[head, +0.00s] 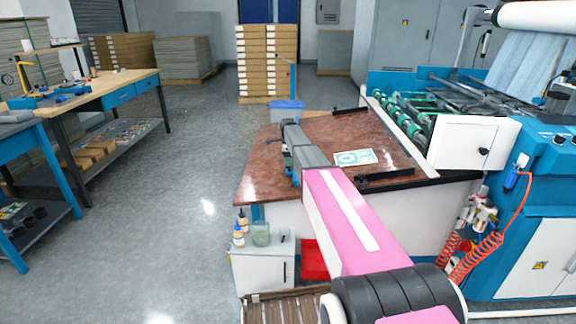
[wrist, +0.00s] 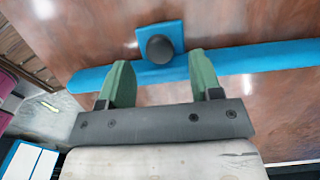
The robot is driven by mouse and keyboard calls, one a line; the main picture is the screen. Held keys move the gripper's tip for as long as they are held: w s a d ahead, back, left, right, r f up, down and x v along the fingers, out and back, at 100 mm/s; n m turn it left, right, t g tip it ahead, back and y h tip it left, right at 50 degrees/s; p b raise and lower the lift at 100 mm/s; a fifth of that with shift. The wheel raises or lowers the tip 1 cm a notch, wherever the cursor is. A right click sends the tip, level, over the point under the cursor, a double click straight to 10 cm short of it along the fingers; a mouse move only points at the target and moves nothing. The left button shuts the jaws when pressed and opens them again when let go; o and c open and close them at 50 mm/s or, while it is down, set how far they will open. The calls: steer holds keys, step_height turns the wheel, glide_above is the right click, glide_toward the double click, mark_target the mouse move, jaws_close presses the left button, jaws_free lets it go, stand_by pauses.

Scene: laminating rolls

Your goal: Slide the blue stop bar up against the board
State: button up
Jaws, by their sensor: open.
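The blue stop bar (wrist: 262,60) crosses the wrist view on the brown tabletop. A black round knob (wrist: 160,48) stands on a blue plate at its middle. My gripper (wrist: 160,64) is open, its two green fingers apart, with the knob just beyond and between their tips. I cannot tell whether a finger touches it. In the head view, my gripper (head: 287,157) is over the left part of the table, and my arm hides most of the bar there. A flat white board with a teal print (head: 354,157) lies on the table to the right of my gripper.
The brown table (head: 262,184) has black rails at its back (head: 337,112) and front right (head: 386,176). A roller machine (head: 466,145) stands close on the right. A white cabinet with bottles (head: 262,270) stands below the near edge.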

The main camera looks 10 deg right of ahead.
steer(key=shift+f, duration=1.5)
jaws_close()
steer(key=s+d+r, duration=0.1)
steer(key=d, duration=0.5)
steer(key=s+d+r, duration=0.1)
steer(key=d, duration=0.5)
steer(key=s+d+r, duration=0.1)
steer(key=d, duration=0.5)
steer(key=shift+s+d+r, duration=0.25)
steer(key=shift+s, duration=0.15)
jaws_free()
